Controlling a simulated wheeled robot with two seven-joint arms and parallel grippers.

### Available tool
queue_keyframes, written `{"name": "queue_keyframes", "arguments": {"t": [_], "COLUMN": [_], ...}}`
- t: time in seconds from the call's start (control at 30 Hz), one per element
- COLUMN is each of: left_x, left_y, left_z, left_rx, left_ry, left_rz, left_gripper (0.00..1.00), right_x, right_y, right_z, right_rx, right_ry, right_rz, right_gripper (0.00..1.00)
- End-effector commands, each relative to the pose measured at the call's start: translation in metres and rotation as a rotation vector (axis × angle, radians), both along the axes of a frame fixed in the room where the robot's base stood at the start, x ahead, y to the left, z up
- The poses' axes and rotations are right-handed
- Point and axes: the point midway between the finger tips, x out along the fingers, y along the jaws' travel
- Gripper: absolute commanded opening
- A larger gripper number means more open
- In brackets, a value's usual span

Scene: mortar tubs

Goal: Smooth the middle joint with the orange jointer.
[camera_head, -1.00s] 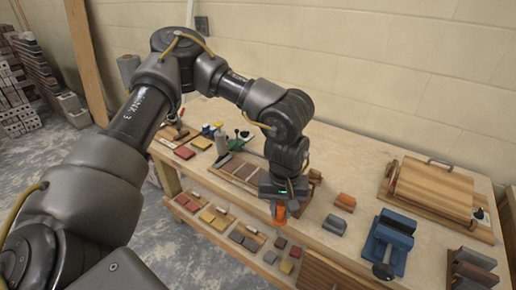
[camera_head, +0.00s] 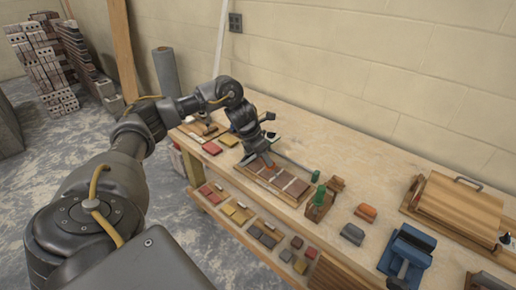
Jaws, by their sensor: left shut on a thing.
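My left gripper (camera_head: 264,158) is shut on the orange jointer (camera_head: 269,168), of which only a small orange part shows below the fingers. It is over the left part of a wooden board (camera_head: 262,182) that bears a row of brick pieces (camera_head: 281,179) with light joints between them. I cannot tell whether the jointer touches a joint. The gripper and wrist hide the board's left end, and the middle joint is too small to make out clearly. My right gripper is not in view.
A stand with green-handled tools (camera_head: 318,197) is right of the board. The lower shelf holds coloured pieces (camera_head: 237,213).

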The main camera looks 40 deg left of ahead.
Motion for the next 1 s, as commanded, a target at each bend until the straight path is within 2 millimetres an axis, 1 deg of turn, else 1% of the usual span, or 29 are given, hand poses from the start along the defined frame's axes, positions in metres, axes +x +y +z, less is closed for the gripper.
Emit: {"name": "queue_keyframes", "arguments": {"t": [0.03,0.1,0.2,0.4,0.57,1.0], "left_x": [0.0,0.0,0.001,0.001,0.001,0.001], "left_y": [0.013,0.025,0.033,0.034,0.034,0.034], "left_z": [0.003,0.005,0.008,0.007,0.0,-0.041], "left_rx": [-0.006,-0.013,-0.018,-0.019,-0.019,-0.019], "left_ry": [-0.008,-0.017,-0.027,-0.03,-0.029,-0.028], "left_rz": [0.066,0.133,0.182,0.192,0.191,0.189], "left_gripper": [0.02,0.02,0.02,0.02,0.02,0.02], "right_x": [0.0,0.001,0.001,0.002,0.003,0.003], "right_y": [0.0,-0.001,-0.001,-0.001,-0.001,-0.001], "right_z": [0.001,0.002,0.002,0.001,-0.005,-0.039], "right_rx": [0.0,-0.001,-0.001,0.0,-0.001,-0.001], "right_ry": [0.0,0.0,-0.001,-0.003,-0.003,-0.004], "right_rz": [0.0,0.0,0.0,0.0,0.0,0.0], "right_gripper": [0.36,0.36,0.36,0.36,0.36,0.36]}}
